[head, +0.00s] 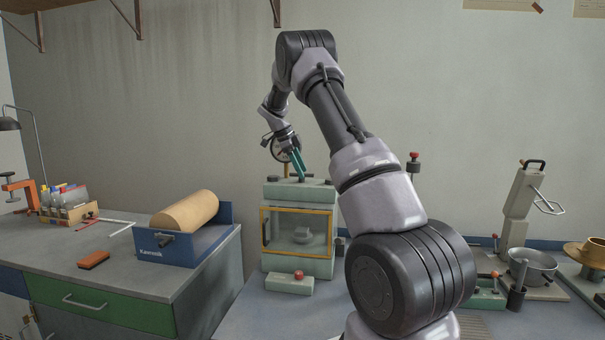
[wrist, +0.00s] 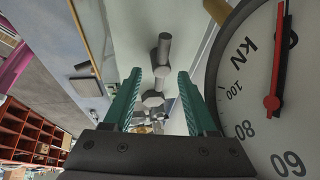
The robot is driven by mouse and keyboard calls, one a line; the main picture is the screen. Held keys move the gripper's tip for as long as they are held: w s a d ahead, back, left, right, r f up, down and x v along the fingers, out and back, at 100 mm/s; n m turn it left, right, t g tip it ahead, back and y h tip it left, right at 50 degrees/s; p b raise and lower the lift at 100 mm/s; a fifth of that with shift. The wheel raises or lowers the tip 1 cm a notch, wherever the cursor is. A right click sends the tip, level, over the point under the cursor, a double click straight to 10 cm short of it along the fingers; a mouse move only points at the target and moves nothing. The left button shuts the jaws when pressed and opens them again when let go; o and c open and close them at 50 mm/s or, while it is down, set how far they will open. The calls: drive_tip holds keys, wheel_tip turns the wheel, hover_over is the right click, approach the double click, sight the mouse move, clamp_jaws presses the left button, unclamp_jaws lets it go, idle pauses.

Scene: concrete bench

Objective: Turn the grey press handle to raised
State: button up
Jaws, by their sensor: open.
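A pale green press (head: 323,193) with a yellow-framed window stands on the bench, left of my arm. My gripper (head: 299,172) points down just above its top, with teal fingers apart and nothing held. In the wrist view, my open gripper (wrist: 160,78) has a grey bar with thicker ends, seemingly the press handle (wrist: 162,52), lying in line between its fingers. I cannot tell whether they touch it. The handle is too small to make out in the head view, and its angle is unclear.
A round kN gauge (wrist: 245,105) with a red needle is close beside the right finger. A blue holder (head: 212,243) with a tan roll sits on the left cabinet. A tall pale stand (head: 522,195) and a metal bowl (head: 535,262) stand at right.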

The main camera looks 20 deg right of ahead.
drive_tip(key=shift+x, duration=0.85)
clamp_jaws()
drive_tip(key=shift+n, duration=0.5)
